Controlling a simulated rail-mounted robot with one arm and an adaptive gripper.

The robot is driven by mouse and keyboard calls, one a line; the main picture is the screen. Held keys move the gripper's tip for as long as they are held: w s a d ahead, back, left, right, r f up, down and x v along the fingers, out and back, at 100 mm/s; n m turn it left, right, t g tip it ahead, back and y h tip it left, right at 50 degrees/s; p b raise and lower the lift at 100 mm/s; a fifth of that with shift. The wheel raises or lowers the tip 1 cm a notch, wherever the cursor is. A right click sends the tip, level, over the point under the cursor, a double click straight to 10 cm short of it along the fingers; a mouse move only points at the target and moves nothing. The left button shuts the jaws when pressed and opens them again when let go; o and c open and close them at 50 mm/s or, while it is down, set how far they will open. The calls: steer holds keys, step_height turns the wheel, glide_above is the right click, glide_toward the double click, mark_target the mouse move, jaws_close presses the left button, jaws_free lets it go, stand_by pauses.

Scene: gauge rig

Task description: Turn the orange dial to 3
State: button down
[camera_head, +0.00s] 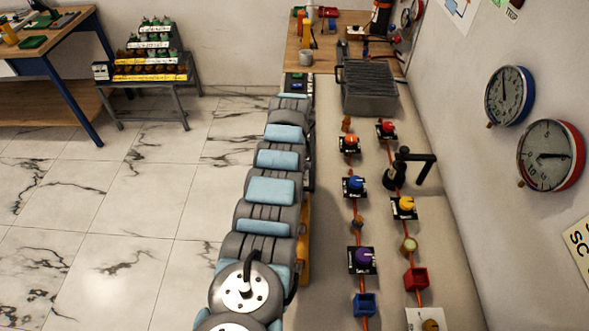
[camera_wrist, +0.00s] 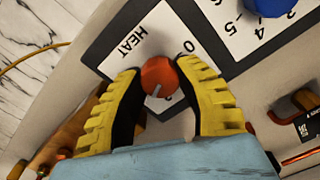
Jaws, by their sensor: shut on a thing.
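The orange dial (camera_wrist: 159,76) sits between the yellow fingers of my gripper (camera_wrist: 158,77) in the wrist view, and the gripper is shut on it. A white pointer line shows on the dial, but which number it marks cannot be read. Its white plate (camera_wrist: 125,45) carries the word HEAT and part of another label; the fingers hide the rest. My gripper cannot be made out there.
A blue dial (camera_wrist: 270,6) with a numbered plate is close by in the wrist view. A red dial (camera_head: 387,128), a yellow dial (camera_head: 405,203) and a purple dial (camera_head: 362,257) stand on the bench. A black lever (camera_head: 412,165) rises at right. Two gauges (camera_head: 509,96) (camera_head: 551,155) hang on the wall.

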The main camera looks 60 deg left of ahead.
steer(key=m, duration=0.4)
steer(key=shift+f+m, duration=0.1)
steer(key=shift+m, duration=0.2)
stand_by(0.3)
steer(key=c, duration=0.7)
jaws_free()
steer(key=shift+o, duration=0.2)
step_height(320, 180, up, 12)
stand_by(0.7)
